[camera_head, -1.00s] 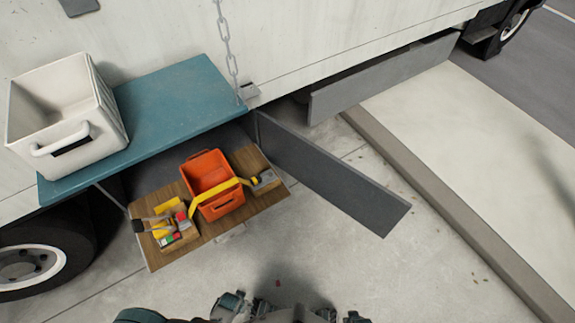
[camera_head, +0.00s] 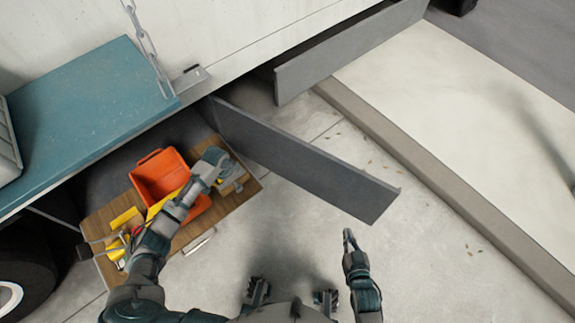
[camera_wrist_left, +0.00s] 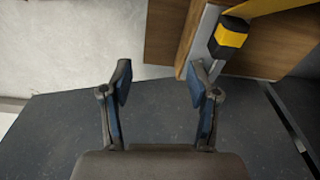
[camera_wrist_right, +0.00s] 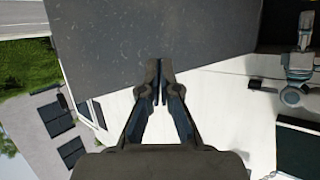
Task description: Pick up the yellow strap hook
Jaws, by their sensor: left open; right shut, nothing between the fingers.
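The yellow strap (camera_head: 155,207) lies across the orange bin in the drawer, partly hidden by my left arm in the head view. In the left wrist view, a black-and-yellow end piece (camera_wrist_left: 230,36) lies just beyond the right finger, with yellow strap above it. I cannot tell the hook's exact shape. My left gripper (camera_head: 215,162) is over the drawer's right part; in the left wrist view it (camera_wrist_left: 160,82) is open, with nothing between its fingers. My right gripper (camera_head: 347,236) is shut and empty over the pavement, away from the drawer; its fingers meet in the right wrist view (camera_wrist_right: 160,68).
The orange bin (camera_head: 160,170) stands on the wooden drawer (camera_head: 232,204), with tools at its left. A grey open flap (camera_head: 310,172) juts out on the right. A teal shelf (camera_head: 85,105) and hanging chain (camera_head: 146,43) are above. The pavement at the right is clear.

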